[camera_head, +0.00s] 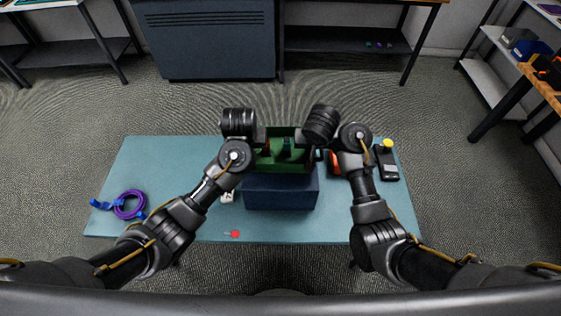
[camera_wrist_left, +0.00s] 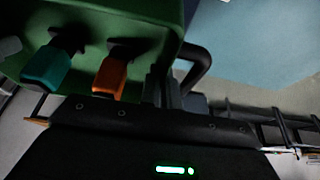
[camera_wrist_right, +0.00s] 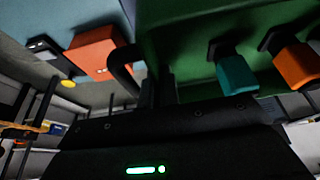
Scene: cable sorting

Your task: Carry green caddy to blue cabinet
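The green caddy (camera_head: 296,163) is between my two grippers in the head view, just behind a dark blue box. Teal and orange plugs show in it in the wrist views. My left gripper (camera_wrist_left: 165,92) appears shut on the black handle (camera_wrist_left: 197,68) at one side of the caddy. My right gripper (camera_wrist_right: 160,92) appears shut on the handle (camera_wrist_right: 122,72) at the opposite side. The fingertips are partly hidden in the dark. I cannot tell whether the caddy is lifted clear. A dark slate-blue cabinet (camera_head: 208,42) stands on the floor beyond the table.
The teal table (camera_head: 150,170) holds the dark blue box (camera_head: 282,192), a coiled purple cable (camera_head: 128,204), a small red item (camera_head: 233,234), an orange box (camera_wrist_right: 98,50) and a black device (camera_head: 387,162). Carpet (camera_head: 330,95) lies open between table and cabinet. Shelving (camera_head: 490,75) stands right.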

